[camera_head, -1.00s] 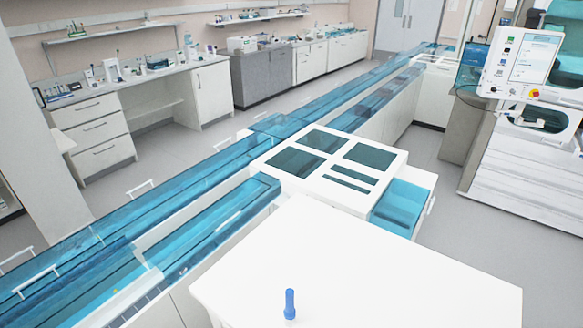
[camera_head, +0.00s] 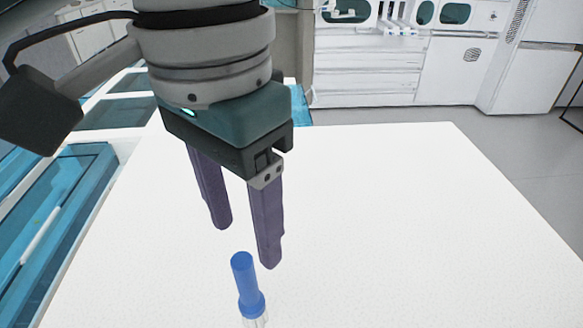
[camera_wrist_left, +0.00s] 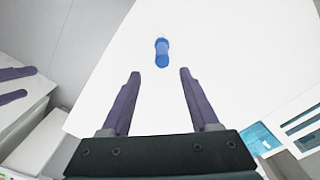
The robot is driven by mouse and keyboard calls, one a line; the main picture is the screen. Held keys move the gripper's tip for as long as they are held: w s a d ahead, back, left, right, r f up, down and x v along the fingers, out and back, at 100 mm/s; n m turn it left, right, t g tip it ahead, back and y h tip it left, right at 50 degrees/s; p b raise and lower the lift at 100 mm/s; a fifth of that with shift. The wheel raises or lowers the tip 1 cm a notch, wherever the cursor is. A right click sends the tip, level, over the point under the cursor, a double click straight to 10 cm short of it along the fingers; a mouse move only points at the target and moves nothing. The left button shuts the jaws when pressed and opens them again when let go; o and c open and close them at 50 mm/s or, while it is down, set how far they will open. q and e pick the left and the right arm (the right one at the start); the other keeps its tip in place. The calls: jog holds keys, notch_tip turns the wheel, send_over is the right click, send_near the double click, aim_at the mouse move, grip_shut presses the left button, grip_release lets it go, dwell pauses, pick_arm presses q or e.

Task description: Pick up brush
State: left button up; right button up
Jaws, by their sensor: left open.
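The brush (camera_head: 245,283) stands upright near the front of the white table (camera_head: 400,220). It has a blue handle on top and a clear or pale lower part, cut off by the bottom edge of the head view. My left gripper (camera_head: 245,247) is open and empty, with purple fingers pointing down, above and just behind the brush in the picture. In the left wrist view the brush (camera_wrist_left: 162,53) lies beyond the fingertips, between their lines, with a gap from both fingers of my left gripper (camera_wrist_left: 160,73).
The table around the brush is clear. White lab equipment (camera_head: 400,60) stands on the floor beyond the table's far edge.

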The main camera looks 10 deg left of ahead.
aim_at(247, 255)
pick_arm(q)
jog(key=shift+w+a+f, duration=0.2)
jog(key=shift+f, duration=0.25)
notch_tip(247, 255, down, 4)
jog(key=shift+s+d, duration=0.1)
jog(key=f, duration=0.5)
jog(key=shift+s+a+f, duration=0.15)
jog(key=shift+s+a, duration=0.05)
jog(key=shift+s, duration=0.1)
jog(key=shift+c, duration=0.3)
grip_shut()
